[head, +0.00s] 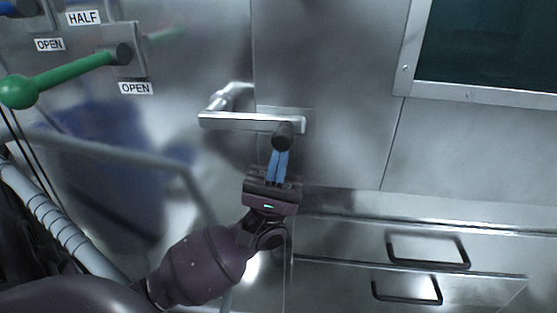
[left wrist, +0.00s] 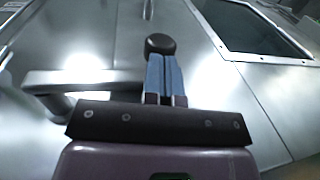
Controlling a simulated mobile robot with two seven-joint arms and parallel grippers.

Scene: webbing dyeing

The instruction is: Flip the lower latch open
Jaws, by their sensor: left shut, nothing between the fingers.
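A metal latch with a round black knob (head: 282,138) is on the steel door, on a small plate at the right end of a horizontal bar handle (head: 240,121). I take this as the lower latch; no other latch shows. My left gripper (head: 277,156) is shut and empty, its blue fingers pointing up with their tips at the lower edge of the knob. In the left wrist view the knob (left wrist: 160,44) stands just beyond the fingertips (left wrist: 162,58); whether they touch I cannot tell. The handle (left wrist: 85,77) shows to their left. My right gripper is not in view.
A green lever (head: 65,76) with a ball end sticks out at the left, near OPEN and HALF labels. Drawers with black pulls (head: 428,262) are at the lower right. A dark window (head: 490,45) is at the upper right. The door around the latch is bare.

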